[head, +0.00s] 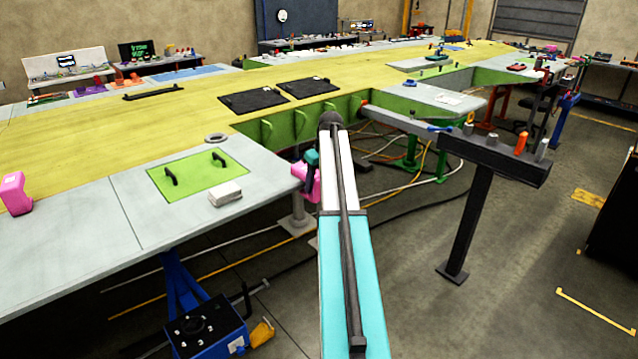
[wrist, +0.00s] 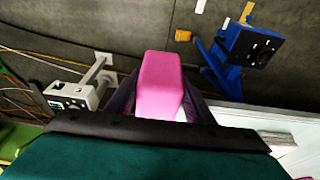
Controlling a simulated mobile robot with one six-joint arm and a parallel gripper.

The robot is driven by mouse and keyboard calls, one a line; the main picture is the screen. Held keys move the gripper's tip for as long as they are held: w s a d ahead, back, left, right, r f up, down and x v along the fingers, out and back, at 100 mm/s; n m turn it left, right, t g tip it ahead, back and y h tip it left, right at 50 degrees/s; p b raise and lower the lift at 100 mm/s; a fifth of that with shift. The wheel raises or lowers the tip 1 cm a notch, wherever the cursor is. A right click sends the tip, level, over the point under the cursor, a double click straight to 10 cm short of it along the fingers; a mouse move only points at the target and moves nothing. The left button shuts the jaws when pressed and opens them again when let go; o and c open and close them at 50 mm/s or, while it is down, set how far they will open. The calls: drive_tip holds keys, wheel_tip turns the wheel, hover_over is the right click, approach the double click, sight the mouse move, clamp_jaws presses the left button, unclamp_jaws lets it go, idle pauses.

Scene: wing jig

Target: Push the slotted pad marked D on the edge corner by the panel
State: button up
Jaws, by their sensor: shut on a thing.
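A pink pad (head: 304,178) is held in my gripper (head: 312,158), at the near right corner of the grey wing skin (head: 120,205). In the wrist view the pad (wrist: 160,85) sits between the dark fingers of my gripper (wrist: 162,104), which are shut on it. The pale wing edge (wrist: 245,117) lies just right of the pad there. I cannot tell whether the pad touches the corner. No letter or slot shows on it. The green panel (head: 185,180) with two black handles lies on the wing, left of the corner.
A small white box (head: 225,194) lies between the panel and the wing edge. Another pink pad (head: 15,193) sits at the far left edge. A blue stand (head: 207,325) is below the wing. Cables and a grey post (head: 297,214) are under the corner.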

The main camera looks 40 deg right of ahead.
drive_tip(key=shift+w+d, duration=0.1)
drive_tip(key=shift+w, duration=1.35)
drive_tip(key=o, duration=1.1)
drive_tip(key=shift+o, duration=0.2)
drive_tip(key=b+v, duration=0.4)
drive_tip(key=v, duration=0.9)
drive_tip(key=shift+s+r, duration=0.3)
drive_tip(key=shift+s, duration=0.05)
drive_tip(key=shift+d, duration=0.1)
